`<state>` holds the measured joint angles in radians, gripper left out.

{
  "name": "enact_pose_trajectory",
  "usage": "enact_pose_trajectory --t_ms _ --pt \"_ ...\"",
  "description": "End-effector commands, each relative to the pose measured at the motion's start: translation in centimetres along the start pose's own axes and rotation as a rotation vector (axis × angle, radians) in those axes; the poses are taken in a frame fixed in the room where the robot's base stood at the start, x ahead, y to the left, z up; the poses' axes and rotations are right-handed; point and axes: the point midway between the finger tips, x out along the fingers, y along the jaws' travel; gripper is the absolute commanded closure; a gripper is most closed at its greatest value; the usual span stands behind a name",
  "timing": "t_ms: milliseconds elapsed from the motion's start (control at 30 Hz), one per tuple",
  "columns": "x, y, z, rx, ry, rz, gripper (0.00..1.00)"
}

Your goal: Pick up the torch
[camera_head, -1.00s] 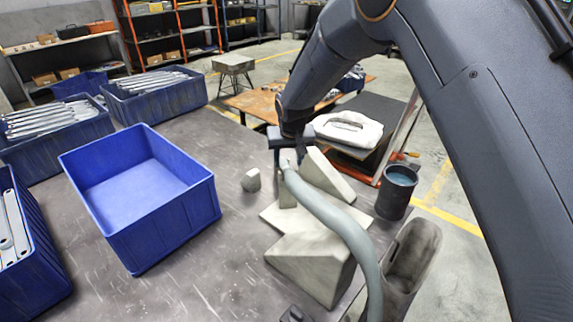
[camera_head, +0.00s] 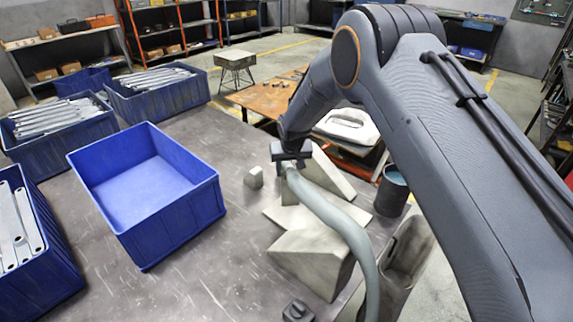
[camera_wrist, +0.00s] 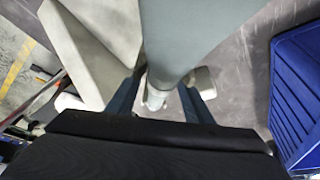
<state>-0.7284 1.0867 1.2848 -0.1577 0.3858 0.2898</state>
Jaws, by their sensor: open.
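The torch (camera_head: 335,219) is a long, curved grey-green tube. Its head end rests among pale angular blocks (camera_head: 312,262), and its tail runs down towards the front edge of the view. My gripper (camera_head: 290,166) is at the torch's head end, pointing down. In the wrist view my gripper (camera_wrist: 158,100) is open, with one blue-grey finger on each side of the torch (camera_wrist: 190,40). The narrow metal tip of the torch shows between the fingers. I cannot tell whether either finger touches it. My gripper partly hides the torch's end in the head view.
An empty blue bin (camera_head: 150,205) stands left of the blocks. Blue bins of metal brackets (camera_head: 62,117) stand further left. A small pale block (camera_head: 253,178) lies beside my gripper. A dark cup (camera_head: 391,192) stands to the right.

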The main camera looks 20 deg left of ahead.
Motion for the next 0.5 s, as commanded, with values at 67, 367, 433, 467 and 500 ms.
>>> enact_pose_trajectory --t_ms 67,367,433,467,500 --pt "0.01 0.01 0.0 0.0 0.0 0.0 0.53" --pt "-0.01 0.0 0.0 0.0 0.0 0.0 0.94" --pt "-0.08 -0.01 -0.11 0.0 0.002 0.0 0.98" --pt "-0.08 -0.01 -0.11 0.0 0.002 0.0 0.98" --pt "-0.08 -0.01 -0.11 0.0 0.002 0.0 0.98"
